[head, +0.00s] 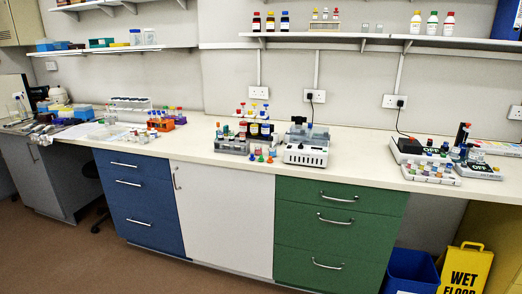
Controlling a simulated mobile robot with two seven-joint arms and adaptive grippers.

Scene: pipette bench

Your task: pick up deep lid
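I cannot pick out the deep lid for certain; the small items on the white bench (350,160) are too small to tell apart. Several small coloured cap-like pieces (262,157) lie near the bench's front edge in the middle. They are beside a grey rack (231,146) of small vials and a white boxy device (306,155) with a dark upper part. Neither of my grippers shows in the head view.
Blue bin (411,273) and yellow wet-floor sign (465,270) stand on the floor at right. A tray of coloured items (429,174) and dark-topped devices (407,148) crowd the bench's right. Bench surface is clear between the white device and that tray.

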